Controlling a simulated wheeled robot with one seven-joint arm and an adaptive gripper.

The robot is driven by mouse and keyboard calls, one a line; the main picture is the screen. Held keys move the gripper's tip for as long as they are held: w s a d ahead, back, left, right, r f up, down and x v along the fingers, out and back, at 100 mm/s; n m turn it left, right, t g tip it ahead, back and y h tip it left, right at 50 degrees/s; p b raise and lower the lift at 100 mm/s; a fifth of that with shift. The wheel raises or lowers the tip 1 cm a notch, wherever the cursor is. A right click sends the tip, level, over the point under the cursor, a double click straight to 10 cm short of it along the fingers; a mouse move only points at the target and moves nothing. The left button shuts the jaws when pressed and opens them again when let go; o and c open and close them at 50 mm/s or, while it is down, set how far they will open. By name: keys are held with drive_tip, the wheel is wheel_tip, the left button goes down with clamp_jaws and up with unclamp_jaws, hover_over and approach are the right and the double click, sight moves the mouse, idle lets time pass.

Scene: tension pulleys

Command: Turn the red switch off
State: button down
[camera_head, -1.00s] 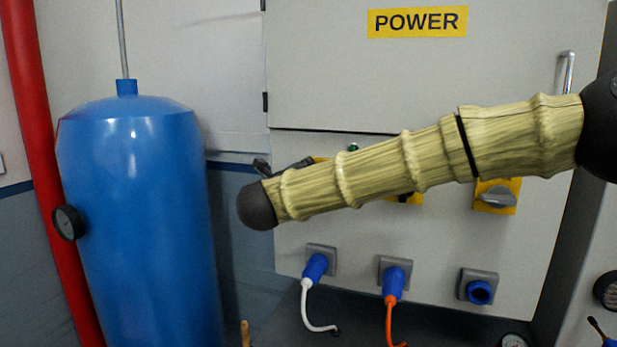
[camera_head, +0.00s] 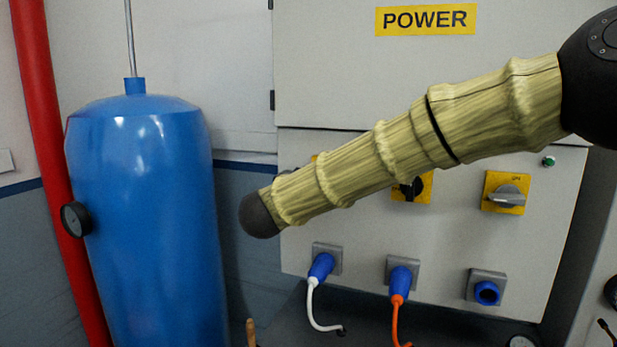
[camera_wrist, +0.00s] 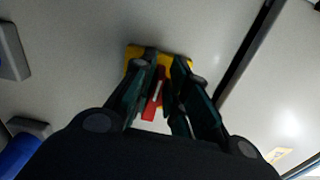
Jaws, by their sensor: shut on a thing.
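The red switch (camera_wrist: 151,108) shows in the wrist view on a yellow plate (camera_wrist: 133,56) fixed to the grey cabinet face. My gripper (camera_wrist: 160,78) is at the switch, with its two dark fingers closed on either side of the red lever. The lever's lower end shows between the fingers, pointing down and slightly left. The fingers cover part of the plate and the lever's upper part. In the head view my arm hides the red switch and nearly all of my gripper.
The grey power cabinet (camera_head: 340,75) carries a black switch (camera_head: 412,190) and a grey switch (camera_head: 507,196) on yellow plates. Below are sockets with a white-cabled plug (camera_head: 321,267) and an orange-cabled plug (camera_head: 400,280). A blue tank (camera_head: 145,220) stands left, beside a red pipe (camera_head: 40,120).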

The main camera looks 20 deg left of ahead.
drive_tip(key=shift+f+n, duration=0.3)
drive_tip(key=shift+n, duration=0.1)
drive_tip(key=c, duration=1.4)
unclamp_jaws()
drive_tip(key=shift+s+a, duration=0.1)
drive_tip(key=shift+r, duration=0.1)
drive_tip(key=s, duration=1.2)
drive_tip(key=shift+a, duration=0.15)
